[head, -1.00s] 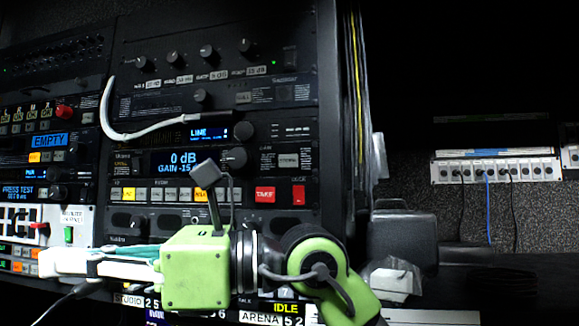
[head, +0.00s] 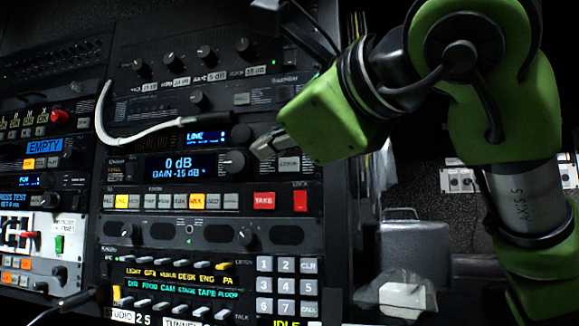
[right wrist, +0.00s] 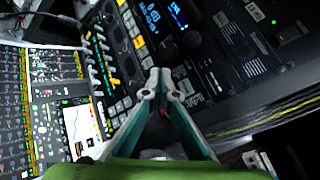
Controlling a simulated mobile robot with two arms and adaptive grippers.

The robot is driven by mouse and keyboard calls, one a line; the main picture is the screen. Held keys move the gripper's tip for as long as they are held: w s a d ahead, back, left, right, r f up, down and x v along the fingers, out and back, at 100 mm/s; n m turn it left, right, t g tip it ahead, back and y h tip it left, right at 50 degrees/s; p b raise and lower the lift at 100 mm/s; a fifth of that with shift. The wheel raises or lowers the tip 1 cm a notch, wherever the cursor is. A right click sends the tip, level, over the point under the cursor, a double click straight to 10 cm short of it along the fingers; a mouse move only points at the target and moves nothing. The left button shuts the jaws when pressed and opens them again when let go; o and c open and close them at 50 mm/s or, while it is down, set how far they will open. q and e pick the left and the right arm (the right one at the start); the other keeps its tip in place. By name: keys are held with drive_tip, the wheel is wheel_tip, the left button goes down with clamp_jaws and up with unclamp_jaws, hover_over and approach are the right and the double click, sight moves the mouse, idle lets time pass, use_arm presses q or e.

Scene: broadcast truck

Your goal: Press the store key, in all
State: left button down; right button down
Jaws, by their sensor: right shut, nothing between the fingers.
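A grey key (head: 289,163) with a small label too blurred to read sits right of the blue "0 dB GAIN" display (head: 187,166) in the head view. It may be the store key, but I cannot tell. My right gripper (head: 262,147) is shut and empty, its tips pointing left between the key and the large knob (head: 234,162). Whether the tips touch the panel is unclear. In the right wrist view the closed fingertips (right wrist: 162,86) stand before the dark panel and hide part of it. My left gripper is not in view.
Below the display lies a row of keys with a red TAKE key (head: 264,201) and a red lock key (head: 300,197). A numeric keypad (head: 286,285) is at the lower right. A white cable (head: 135,135) loops across the rack. A grey case (head: 415,245) stands right.

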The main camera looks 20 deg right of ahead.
sight(286, 158)
drive_tip(key=shift+w, duration=0.1)
drive_tip(key=shift+w+d+p, duration=0.25)
drive_tip(key=shift+w+d, duration=0.55)
drive_tip(key=shift+w, duration=0.4)
drive_tip(key=shift+w+d+p, duration=0.3)
drive_tip(key=shift+w+d, duration=0.5)
drive_tip(key=shift+w, duration=0.35)
drive_tip(key=shift+w+d+p, duration=0.25)
drive_tip(key=shift+w+d, duration=0.55)
drive_tip(key=shift+w, duration=0.4)
drive_tip(key=shift+w, duration=0.1)
drive_tip(key=shift+w+d, duration=0.3)
drive_tip(key=shift+w+d, duration=0.15)
drive_tip(key=shift+w, duration=0.15)
drive_tip(key=shift+s, duration=0.1)
drive_tip(key=shift+s+a, duration=0.4)
drive_tip(key=shift+s, duration=0.15)
